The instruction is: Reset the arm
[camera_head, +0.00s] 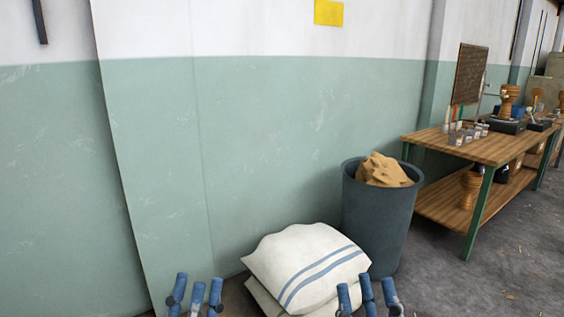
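My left gripper (196,292) shows at the bottom edge, left of the middle. Its blue fingers point up, stand apart and hold nothing. My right gripper (367,293) shows at the bottom edge, right of the middle, in front of the sacks' right end and the bin's foot. Its blue fingers also point up, apart and empty. The rest of both grippers and both arms is below the picture and hidden.
White sacks with blue stripes (310,264) lie stacked by the green and white wall (270,150). A dark bin (378,225) with brown contents stands beside them. A wooden workbench (480,152) with goblet drums and small cups stands right.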

